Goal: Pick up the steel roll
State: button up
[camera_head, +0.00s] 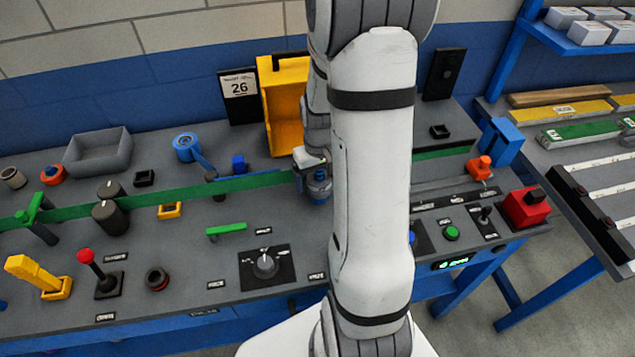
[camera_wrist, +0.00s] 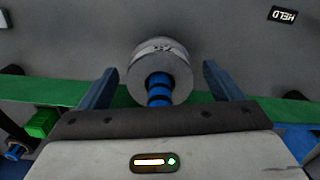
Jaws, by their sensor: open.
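A pale grey metal roll (camera_wrist: 165,52), which looks like the steel roll, has a dark marking on its rim and a blue core at its near end. It sits between the two blue fingers of my gripper (camera_wrist: 159,72) in the wrist view. The fingers are spread, with a visible gap on each side of the roll. In the head view my gripper (camera_head: 318,188) is low over the bench beside the green strip (camera_head: 250,183). There I cannot make out the roll; my gripper and arm cover that spot.
The grey bench (camera_head: 60,225) carries dark rollers (camera_head: 110,216), a yellow case (camera_head: 288,105), a grey bin (camera_head: 97,152), a rotary knob (camera_head: 266,265), a red-knobbed lever (camera_head: 100,275) and a red box (camera_head: 526,207). A blue rack (camera_head: 520,60) stands at right. Small fixtures surround my gripper.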

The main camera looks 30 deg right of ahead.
jog(key=c, duration=1.3)
jog(key=shift+r, duration=0.1)
notch_tip(320, 180, up, 18)
jog(key=shift+f, duration=0.1)
dwell(0.3)
